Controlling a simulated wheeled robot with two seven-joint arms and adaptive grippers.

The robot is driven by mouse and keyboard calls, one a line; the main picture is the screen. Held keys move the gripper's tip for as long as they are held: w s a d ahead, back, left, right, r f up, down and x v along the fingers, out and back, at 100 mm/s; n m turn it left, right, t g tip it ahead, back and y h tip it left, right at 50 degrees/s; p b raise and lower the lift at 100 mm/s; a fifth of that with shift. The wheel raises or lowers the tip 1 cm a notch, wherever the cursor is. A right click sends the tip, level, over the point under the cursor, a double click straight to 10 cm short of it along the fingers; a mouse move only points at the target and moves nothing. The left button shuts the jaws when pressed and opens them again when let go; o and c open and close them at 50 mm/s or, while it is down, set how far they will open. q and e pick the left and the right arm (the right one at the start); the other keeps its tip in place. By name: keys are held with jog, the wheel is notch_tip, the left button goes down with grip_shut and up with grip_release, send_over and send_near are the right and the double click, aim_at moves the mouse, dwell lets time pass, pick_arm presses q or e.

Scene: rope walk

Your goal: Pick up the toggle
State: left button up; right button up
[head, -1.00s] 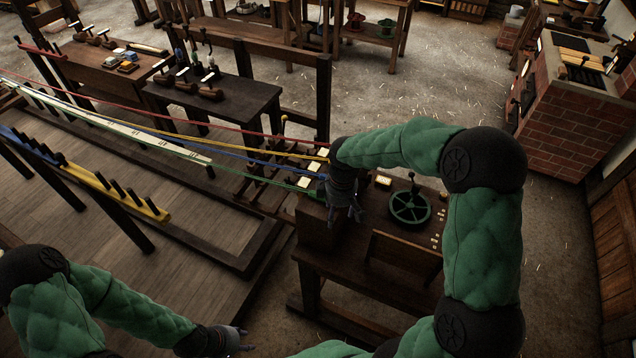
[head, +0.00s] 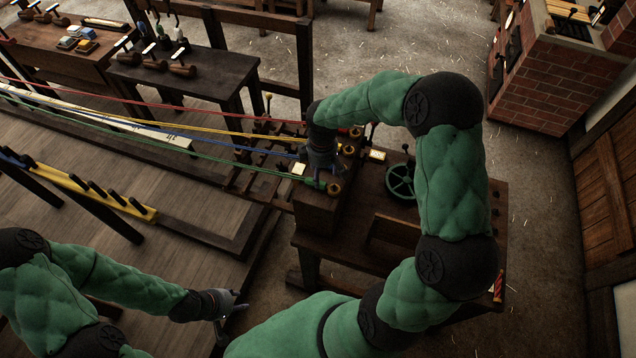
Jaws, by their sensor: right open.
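No thing in the head view can be told for sure as the toggle. Short wooden handled pieces (head: 155,65) with pale tags lie on the dark side table at the upper left. My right gripper (head: 322,178) is open at the left end of the brown bench (head: 400,245), among the brass-coloured hooks where the coloured strands end; its fingertips are partly hidden. My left gripper (head: 238,304) is low in the picture over the floor, away from the bench. Its fingers are small and dark, and I cannot tell whether it is open.
Red, yellow, blue and green strands (head: 220,130) run from the left to the bench end. A green handwheel (head: 401,182) stands on the bench. A yellow and blue pegged rail (head: 95,192) is at the left. A brick stove (head: 545,85) stands at the upper right.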

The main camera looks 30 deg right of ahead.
aim_at(323, 186)
jog(key=f, duration=0.4)
jog(key=shift+w+a+f, duration=0.35)
jog(key=shift+w+f, duration=0.05)
jog(key=c, duration=1.1)
